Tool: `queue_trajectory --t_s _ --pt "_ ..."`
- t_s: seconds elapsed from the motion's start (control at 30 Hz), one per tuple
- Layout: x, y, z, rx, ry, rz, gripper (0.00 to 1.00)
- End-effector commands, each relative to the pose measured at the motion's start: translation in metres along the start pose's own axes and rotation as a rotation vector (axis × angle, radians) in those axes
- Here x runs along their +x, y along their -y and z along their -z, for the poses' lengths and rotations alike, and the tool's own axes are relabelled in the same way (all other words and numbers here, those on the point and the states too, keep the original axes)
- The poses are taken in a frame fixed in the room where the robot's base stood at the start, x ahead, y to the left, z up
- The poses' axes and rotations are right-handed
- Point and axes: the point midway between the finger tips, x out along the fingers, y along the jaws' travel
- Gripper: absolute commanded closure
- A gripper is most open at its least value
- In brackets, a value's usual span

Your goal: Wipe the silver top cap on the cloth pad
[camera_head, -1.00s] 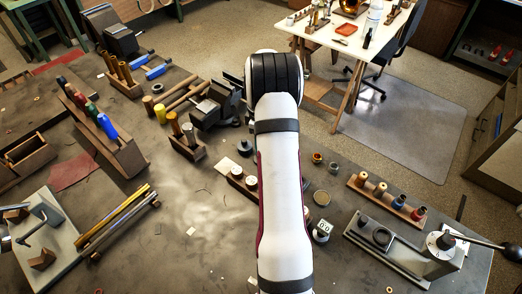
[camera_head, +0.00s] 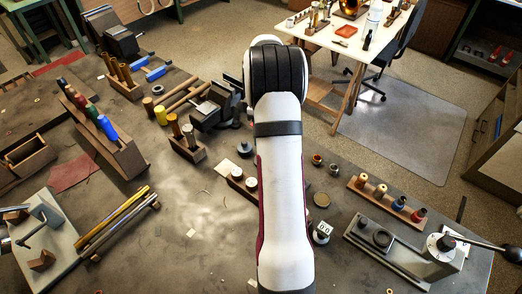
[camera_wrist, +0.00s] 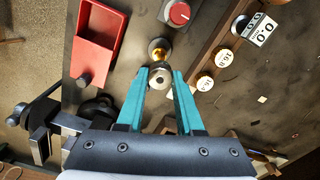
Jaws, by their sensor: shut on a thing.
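In the wrist view my gripper (camera_wrist: 160,73) has its two teal fingers closed around a small silver round cap (camera_wrist: 158,82), which shows between the fingertips. A brass-coloured piece with a silver round end (camera_wrist: 159,48) is just beyond the fingertips; I cannot tell if it touches the cap. In the head view my gripper and the cap are hidden behind my arm. No cloth pad is clear in the wrist view.
In the wrist view a red open tray (camera_wrist: 98,38) and a red-topped round piece (camera_wrist: 179,14) are close by. A wooden strip with white discs (camera_wrist: 224,58) lies to the right. In the head view a bench vise (camera_head: 213,105) stands near my arm.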

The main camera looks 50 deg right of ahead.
Motion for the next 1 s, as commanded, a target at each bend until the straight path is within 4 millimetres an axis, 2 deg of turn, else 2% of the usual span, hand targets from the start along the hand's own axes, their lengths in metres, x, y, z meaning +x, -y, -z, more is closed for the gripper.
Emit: queue_trajectory --t_s 0.3,0.4,0.77,1.0 --pt "0.025 0.049 0.078 -0.007 0.001 0.001 1.00" --pt "0.029 0.059 0.091 -0.004 0.000 0.001 1.00" --pt "0.033 0.060 0.092 0.000 0.000 0.001 1.00" --pt "0.061 0.060 0.092 0.000 0.001 0.003 1.00"
